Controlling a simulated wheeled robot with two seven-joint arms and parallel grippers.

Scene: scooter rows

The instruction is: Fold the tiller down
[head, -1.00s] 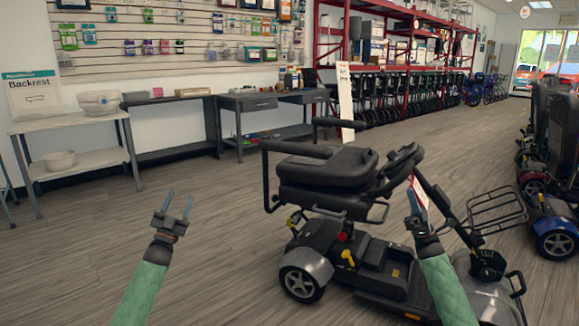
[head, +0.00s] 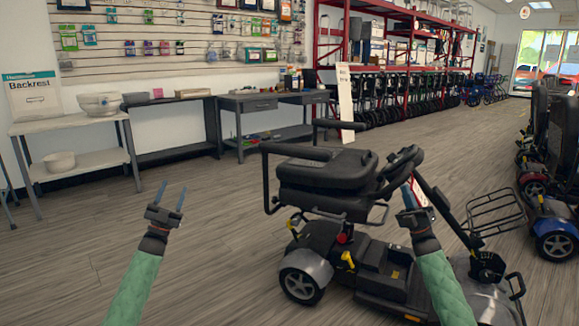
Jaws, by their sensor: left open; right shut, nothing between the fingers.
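The tiller (head: 447,207) of the black mobility scooter (head: 383,259) leans back toward the seat (head: 328,171). Its handlebar head (head: 399,168) sits beside the folded-down seat back, at about seat height. My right gripper (head: 408,192) is shut and empty, in front of the tiller in the picture, just below the handlebar. I cannot tell whether it touches the tiller. A red and white tag (head: 418,193) shows just behind its fingers. My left gripper (head: 172,197) is open and empty over bare floor, well left of the scooter.
A wire basket (head: 494,213) is at the scooter's front. More scooters (head: 556,225) line the right edge. Tables (head: 71,120) and a dark bench (head: 262,103) stand along the back wall. Red racks (head: 395,45) stand behind. The floor (head: 215,245) left of the scooter is clear.

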